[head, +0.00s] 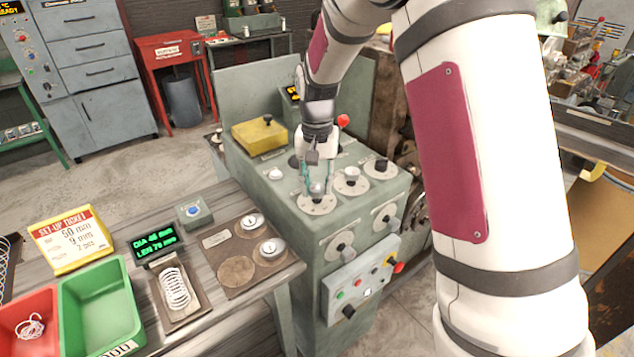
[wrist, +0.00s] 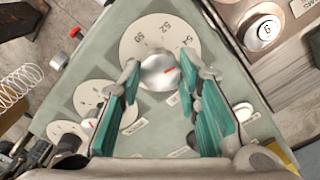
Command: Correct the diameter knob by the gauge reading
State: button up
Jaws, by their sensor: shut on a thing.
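My gripper (head: 316,180) is over the top panel of the green-grey coiler, its teal fingers shut on a silver knob (wrist: 160,73). In the wrist view, its dial (wrist: 138,42) shows 50, 52 and 54. The knob's red mark points up and right, roughly towards 54. The fingers hide part of the dial, and I cannot read its name label. The green gauge display (head: 156,241) appears to read DIA 46 mm and LEN 76 mm. The set-up ticket (head: 70,240) reads 50 mm, 9 mm, 2 pcs. A coiled spring (head: 175,288) lies on the gauge tray.
Other knobs (head: 351,181) sit beside the held one and on the sloping front. A button panel (head: 360,281) is below. A green bin (head: 100,307), a red bin (head: 22,325) holding tangled wire, and a blue button box (head: 194,213) are on the bench.

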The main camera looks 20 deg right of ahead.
aim_at(317, 187)
dwell(0.4)
jog(key=o, duration=1.1)
jog(key=shift+o, duration=0.2)
jog(key=shift+r, duration=0.1)
notch_tip(317, 187, up, 12)
jog(key=s+r+n+t, duration=0.25)
jog(key=s+r, duration=0.55)
jog(key=s, duration=0.5)
jog(key=s+n+t, duration=0.2)
jog(key=s+t, duration=0.1)
jog(key=s, duration=1.2)
jog(key=shift+s+f+n, duration=0.2)
jog(key=shift+f+n, duration=0.15)
jog(key=shift+f, duration=0.05)
